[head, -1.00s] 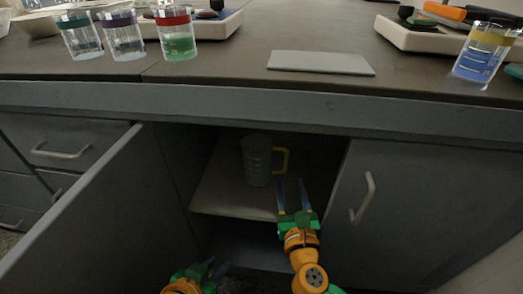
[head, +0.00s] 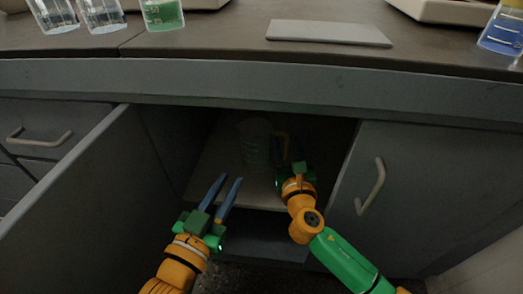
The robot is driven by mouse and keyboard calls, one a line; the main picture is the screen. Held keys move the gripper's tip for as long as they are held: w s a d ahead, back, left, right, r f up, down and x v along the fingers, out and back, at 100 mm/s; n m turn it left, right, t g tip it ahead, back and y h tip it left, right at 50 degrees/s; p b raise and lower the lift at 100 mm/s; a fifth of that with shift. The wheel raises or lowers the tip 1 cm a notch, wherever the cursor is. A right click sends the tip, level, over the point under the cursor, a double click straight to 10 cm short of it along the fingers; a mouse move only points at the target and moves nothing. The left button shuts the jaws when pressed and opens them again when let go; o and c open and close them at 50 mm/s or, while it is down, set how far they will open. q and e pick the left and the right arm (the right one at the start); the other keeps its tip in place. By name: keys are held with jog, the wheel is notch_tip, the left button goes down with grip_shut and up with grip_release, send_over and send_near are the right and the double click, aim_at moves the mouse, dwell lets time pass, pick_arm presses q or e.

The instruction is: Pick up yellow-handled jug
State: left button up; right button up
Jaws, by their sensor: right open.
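The yellow-handled jug (head: 255,142) stands upright on the shelf (head: 212,165) inside the open cupboard, in shadow. It is clear, and its yellow handle (head: 281,146) is on its right side. My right gripper (head: 292,166) reaches into the cupboard at the handle's side. It is open, but its fingers are mostly hidden in the dark, so I cannot tell whether they are around the handle. My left gripper (head: 221,192) is in front of the cupboard opening, lower left of the jug, with its two blue fingers apart and nothing between them.
The open cupboard door (head: 90,200) stands on the left and the closed door (head: 400,200) on the right. The bench edge (head: 260,88) runs above the opening. On the bench are several beakers (head: 162,12) and a grey plate (head: 330,33).

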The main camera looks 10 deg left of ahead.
jog(key=shift+w+a+b, duration=0.15)
jog(key=shift+w+b, duration=0.25)
jog(key=shift+w, duration=0.5)
pick_arm(q)
notch_tip(320, 180, up, 7)
jog(key=s+t+h, duration=0.1)
jog(key=t, duration=0.2)
jog(key=shift+d+f+t+h, duration=0.2)
jog(key=shift+d+t+h, duration=0.1)
jog(key=shift+t+h, duration=0.1)
pick_arm(e)
grip_shut()
pick_arm(q)
jog(key=shift+s, duration=0.1)
